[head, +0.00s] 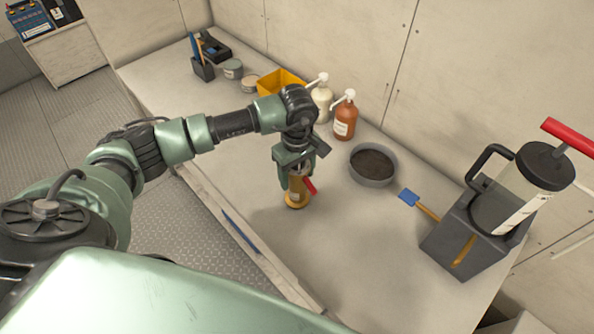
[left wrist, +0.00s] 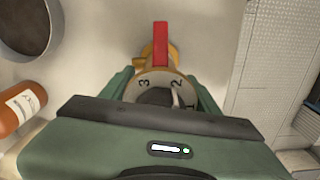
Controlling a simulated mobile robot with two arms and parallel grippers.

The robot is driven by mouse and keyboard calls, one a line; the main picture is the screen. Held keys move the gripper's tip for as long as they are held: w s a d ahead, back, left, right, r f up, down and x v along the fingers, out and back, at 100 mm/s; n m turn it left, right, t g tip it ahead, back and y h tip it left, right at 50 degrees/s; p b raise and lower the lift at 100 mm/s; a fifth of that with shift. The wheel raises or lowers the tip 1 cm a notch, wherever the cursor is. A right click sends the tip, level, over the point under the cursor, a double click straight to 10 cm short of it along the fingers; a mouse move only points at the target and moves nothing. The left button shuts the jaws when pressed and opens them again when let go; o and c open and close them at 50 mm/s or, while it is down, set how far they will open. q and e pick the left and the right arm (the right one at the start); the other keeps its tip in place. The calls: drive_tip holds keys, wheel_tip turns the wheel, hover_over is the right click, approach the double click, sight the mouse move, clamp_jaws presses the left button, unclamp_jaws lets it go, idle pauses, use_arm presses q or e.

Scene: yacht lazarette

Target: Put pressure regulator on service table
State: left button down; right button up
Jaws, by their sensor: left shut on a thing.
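The pressure regulator (head: 296,198) is a brass-yellow body with a red lever. In the left wrist view the regulator (left wrist: 155,80) shows a dial face with the numbers 3 and 2, and the red lever points away from the gripper. My left gripper (head: 296,182) is shut on it from above, with green fingers on both sides. The regulator is upright at the pale service table (head: 330,240), near its front edge; I cannot tell whether its base touches the top. My right gripper is not in view.
A grey bowl (head: 373,168) with dark contents stands to the right. Behind are an orange pump bottle (head: 344,118), a white pump bottle (head: 321,98) and a yellow bin (head: 280,82). A blue-bladed brush (head: 409,197) and a grey stand (head: 460,245) with a clear cylinder are at right.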

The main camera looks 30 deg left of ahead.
use_arm(q)
drive_tip(key=shift+f, duration=0.1)
drive_tip(key=shift+c, duration=2)
unclamp_jaws()
drive_tip(key=shift+r+b, duration=0.3)
drive_tip(key=shift+r, duration=0.05)
wheel_tip(320, 180, up, 11)
drive_tip(key=b, duration=0.4)
drive_tip(key=shift+f, duration=0.15)
drive_tip(key=shift+r, duration=0.4)
